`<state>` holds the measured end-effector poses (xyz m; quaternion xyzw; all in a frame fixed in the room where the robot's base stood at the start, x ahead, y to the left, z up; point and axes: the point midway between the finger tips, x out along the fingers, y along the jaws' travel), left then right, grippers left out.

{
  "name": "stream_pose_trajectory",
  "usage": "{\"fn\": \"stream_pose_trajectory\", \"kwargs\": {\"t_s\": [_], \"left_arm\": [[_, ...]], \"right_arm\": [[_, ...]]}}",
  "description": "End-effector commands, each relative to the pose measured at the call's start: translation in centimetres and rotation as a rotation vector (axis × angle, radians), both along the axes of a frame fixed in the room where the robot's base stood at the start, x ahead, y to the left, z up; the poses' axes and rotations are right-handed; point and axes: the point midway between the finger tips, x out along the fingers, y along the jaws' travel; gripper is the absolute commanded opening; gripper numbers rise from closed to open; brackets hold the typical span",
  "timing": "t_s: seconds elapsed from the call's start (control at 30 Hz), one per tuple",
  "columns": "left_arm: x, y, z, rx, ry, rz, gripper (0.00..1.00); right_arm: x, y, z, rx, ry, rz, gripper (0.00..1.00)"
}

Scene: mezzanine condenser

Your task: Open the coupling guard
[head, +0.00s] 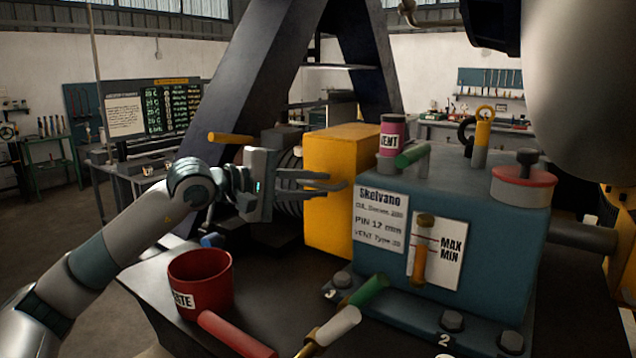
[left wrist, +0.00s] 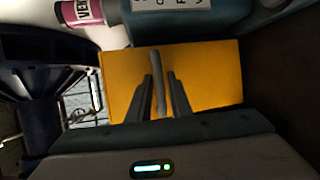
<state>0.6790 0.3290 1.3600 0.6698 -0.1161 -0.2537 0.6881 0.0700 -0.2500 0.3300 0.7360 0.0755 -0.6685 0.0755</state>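The coupling guard (head: 335,160) is a yellow box beside the teal pump housing, and it looks closed. It fills the middle of the left wrist view (left wrist: 215,75). A grey bar handle (left wrist: 156,65) stands out from its face. My left gripper (head: 322,183) is in front of the guard's left face in the head view. In the left wrist view its two fingers (left wrist: 163,82) are apart, one on each side of the handle. The left finger looks close to the bar; I cannot tell whether it touches. My right gripper is not in view.
The teal housing (head: 475,215) carries a pink vent can (head: 392,136) and a level gauge (head: 420,250). A dark slanted frame (head: 265,75) rises behind the guard.

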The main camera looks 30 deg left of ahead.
Motion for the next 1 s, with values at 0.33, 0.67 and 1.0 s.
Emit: {"fn": "stream_pose_trajectory", "kwargs": {"t_s": [0.33, 0.67, 1.0], "left_arm": [[0.0, 0.0, 0.0, 0.000, 0.001, 0.000, 0.00], [-0.1, -0.4, 0.6, 0.003, 0.015, -0.001, 0.00], [-0.2, -0.9, 1.5, 0.005, 0.037, -0.001, 0.00]], "right_arm": [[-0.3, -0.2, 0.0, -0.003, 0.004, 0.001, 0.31], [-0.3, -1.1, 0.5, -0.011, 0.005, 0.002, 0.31], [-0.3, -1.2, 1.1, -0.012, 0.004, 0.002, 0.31]]}}
